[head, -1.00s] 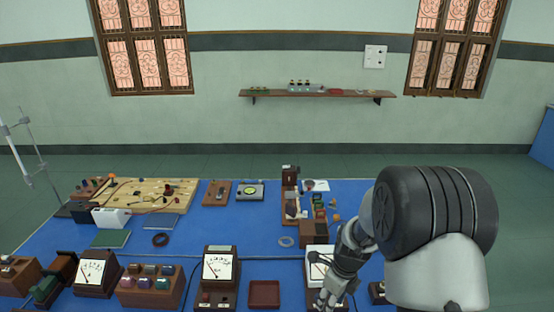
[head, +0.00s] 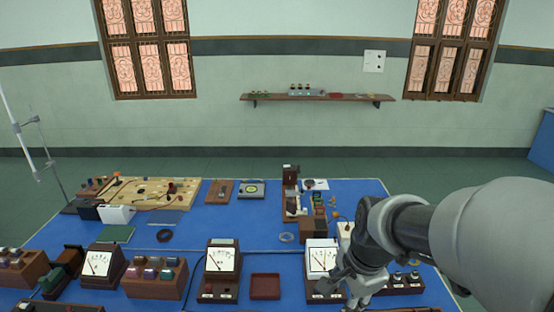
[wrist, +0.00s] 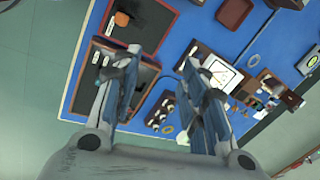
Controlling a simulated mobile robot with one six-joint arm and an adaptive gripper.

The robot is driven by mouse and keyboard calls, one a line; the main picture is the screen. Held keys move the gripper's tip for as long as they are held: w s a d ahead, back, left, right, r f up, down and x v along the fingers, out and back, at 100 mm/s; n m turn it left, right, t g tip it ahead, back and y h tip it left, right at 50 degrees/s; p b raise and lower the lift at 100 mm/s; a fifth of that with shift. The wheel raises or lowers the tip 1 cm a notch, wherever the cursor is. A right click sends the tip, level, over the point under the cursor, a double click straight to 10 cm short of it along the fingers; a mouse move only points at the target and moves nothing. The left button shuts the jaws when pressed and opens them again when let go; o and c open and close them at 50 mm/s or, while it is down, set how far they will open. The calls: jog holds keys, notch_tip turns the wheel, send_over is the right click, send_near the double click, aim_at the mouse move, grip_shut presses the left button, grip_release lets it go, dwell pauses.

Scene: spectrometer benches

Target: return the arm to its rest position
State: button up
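My arm enters from the right in the head view, bent over the right part of the blue bench (head: 215,262). My gripper (head: 356,300) is at the lower right, over or beside a white-faced meter (head: 322,260); I cannot tell the exact gap. In the wrist view its two fingers (wrist: 160,62) stand apart with nothing between them. The bench shows beyond the fingertips there.
Meters, wooden blocks and a red tray (head: 265,286) crowd the front of the bench. Behind are a pale wooden board (head: 150,190) and a stand (head: 30,140) at left. A wall shelf (head: 318,97) is at the back.

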jog(key=s+r+n+t, duration=0.1)
jog(key=s+r+n, duration=0.2)
jog(key=s+n, duration=0.4)
jog(key=s+r+n+t+b, duration=0.1)
jog(key=s+r+n, duration=0.2)
jog(key=s+n, duration=0.4)
jog(key=s, duration=0.3)
jog(key=shift+s+n+h, duration=0.3)
jog(key=shift+d, duration=0.1)
